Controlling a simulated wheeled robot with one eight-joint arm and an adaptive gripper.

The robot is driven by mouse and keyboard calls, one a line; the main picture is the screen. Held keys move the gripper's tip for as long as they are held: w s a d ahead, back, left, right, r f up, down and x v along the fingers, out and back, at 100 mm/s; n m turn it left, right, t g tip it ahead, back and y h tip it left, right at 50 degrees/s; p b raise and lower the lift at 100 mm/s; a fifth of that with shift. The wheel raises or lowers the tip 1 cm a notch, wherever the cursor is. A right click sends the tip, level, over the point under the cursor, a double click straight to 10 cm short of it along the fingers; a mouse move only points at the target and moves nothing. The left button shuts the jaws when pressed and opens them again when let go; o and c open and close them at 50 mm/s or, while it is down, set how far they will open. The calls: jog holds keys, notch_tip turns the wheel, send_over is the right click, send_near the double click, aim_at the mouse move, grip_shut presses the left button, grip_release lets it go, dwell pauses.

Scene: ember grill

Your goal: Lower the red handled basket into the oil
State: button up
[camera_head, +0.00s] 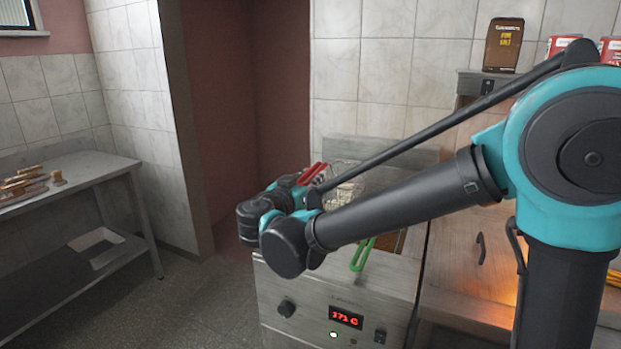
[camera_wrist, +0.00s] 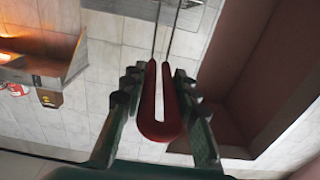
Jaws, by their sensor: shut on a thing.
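My gripper (camera_wrist: 160,84) is shut on the red handle (camera_wrist: 158,128) of the basket, with one finger on each side of the loop. In the head view the red handle (camera_head: 313,173) shows behind my gripper (camera_head: 298,184). The wire basket (camera_head: 343,184) is at the back of the fryer (camera_head: 340,285), in front of its upright back panel. My arm hides the basket's lower part, so its gap to the oil cannot be told. The oil is mostly hidden by my arm.
A green handle (camera_head: 362,254) sticks out over the fryer's front, which has a lit red display (camera_head: 346,318). A salt bag (camera_head: 503,45) stands on a ledge. A steel table (camera_head: 95,172) with food items stands at left.

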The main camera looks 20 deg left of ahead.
grip_shut()
notch_tip(320, 180, up, 5)
jog(key=shift+f, duration=0.1)
dwell(0.6)
jog(key=shift+s, duration=0.1)
jog(key=shift+s+a, duration=0.2)
jog(key=shift+s, duration=2.15)
